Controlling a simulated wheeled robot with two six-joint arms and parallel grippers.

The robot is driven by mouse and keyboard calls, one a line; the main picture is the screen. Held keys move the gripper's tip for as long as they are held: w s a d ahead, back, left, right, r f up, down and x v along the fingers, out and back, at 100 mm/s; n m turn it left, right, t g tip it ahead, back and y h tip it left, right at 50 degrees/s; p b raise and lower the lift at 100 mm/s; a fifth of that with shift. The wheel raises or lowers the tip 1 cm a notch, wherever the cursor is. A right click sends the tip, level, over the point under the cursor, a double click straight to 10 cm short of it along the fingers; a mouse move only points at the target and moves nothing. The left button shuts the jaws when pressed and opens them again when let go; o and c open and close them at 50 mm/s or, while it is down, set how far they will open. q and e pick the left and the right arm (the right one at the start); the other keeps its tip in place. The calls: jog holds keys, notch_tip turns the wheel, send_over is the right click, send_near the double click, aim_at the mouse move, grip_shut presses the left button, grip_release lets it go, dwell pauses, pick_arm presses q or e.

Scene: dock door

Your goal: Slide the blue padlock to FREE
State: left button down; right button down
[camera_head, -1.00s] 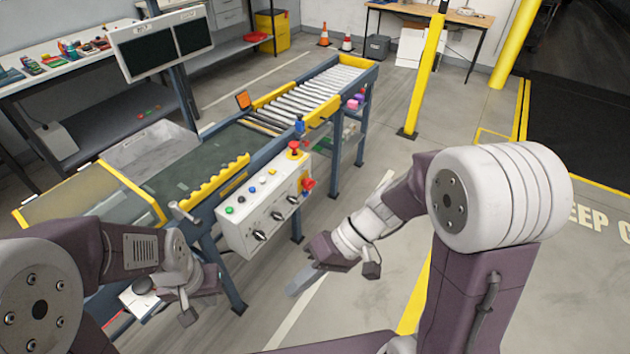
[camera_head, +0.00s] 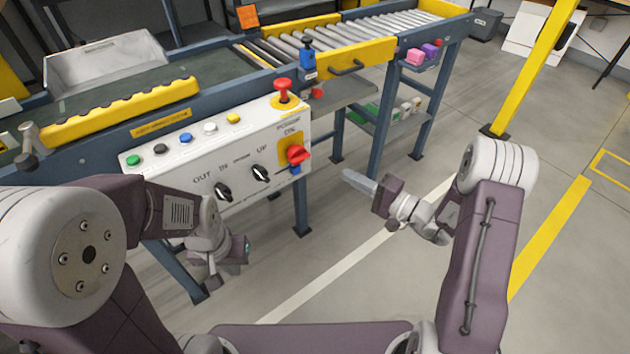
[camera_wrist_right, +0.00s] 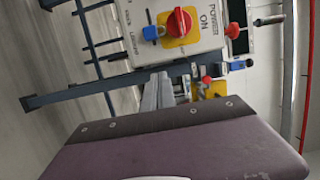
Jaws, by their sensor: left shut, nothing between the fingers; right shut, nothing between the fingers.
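A small blue piece (camera_head: 296,168), which looks like the padlock, sits just under the red rotary switch (camera_head: 298,153) at the control panel's right end. No FREE marking is readable. My right gripper (camera_head: 358,183) is shut and empty, to the right of the panel and apart from it. Its fingers (camera_wrist_right: 158,92) point toward the panel in the wrist view. My left gripper (camera_head: 230,255) is shut and empty, below the panel's front.
The white control panel (camera_head: 215,157) carries several buttons, black knobs and a red mushroom button (camera_head: 283,90). A blue block with a black knob (camera_head: 307,58) stands on the conveyor rail. A yellow post (camera_head: 535,65) is at the right.

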aim_at(295, 169)
pick_arm(q)
jog(key=shift+f, duration=0.4)
pick_arm(e)
jog(key=shift+w+d+f, duration=0.1)
jog(key=shift+d+f, duration=0.2)
jog(key=shift+f, duration=0.2)
